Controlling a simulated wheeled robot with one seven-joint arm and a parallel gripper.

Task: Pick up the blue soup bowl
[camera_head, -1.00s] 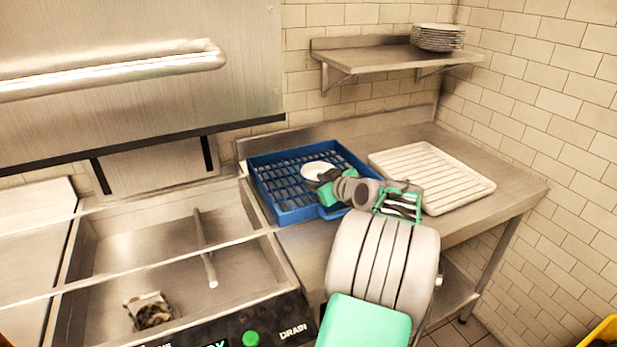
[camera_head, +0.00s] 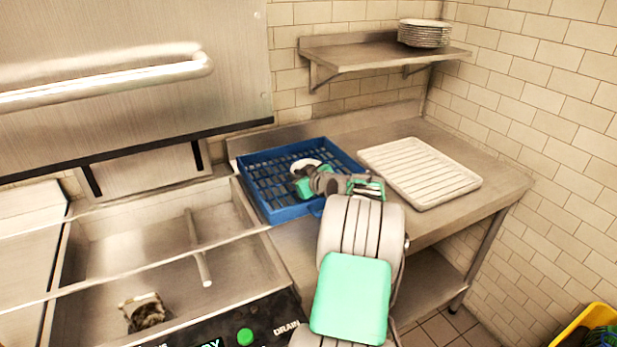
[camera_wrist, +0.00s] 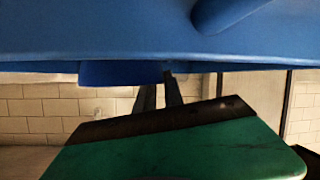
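A round piece of dishware (camera_head: 307,164), pale on the side facing the head camera, is in the blue rack on the counter. No plainly blue bowl shows in the head view, and I cannot tell if this one is blue outside. My gripper (camera_head: 304,183) is at its near edge, partly covering it. In the wrist view a large smooth blue surface (camera_wrist: 120,30) with a rounded protrusion fills the top. I cannot tell if it is bowl or rack. One green finger with a dark pad shows below it. The other finger is hidden, so the opening and any contact are unclear.
The blue rack (camera_head: 281,212) has raised walls around the dishware. A white ribbed tray (camera_head: 420,172) lies to its right. A steel sink (camera_head: 120,245) is at left, with a dark-and-pale item (camera_head: 146,311) in it. Stacked plates (camera_head: 424,33) stand on the wall shelf (camera_head: 365,56).

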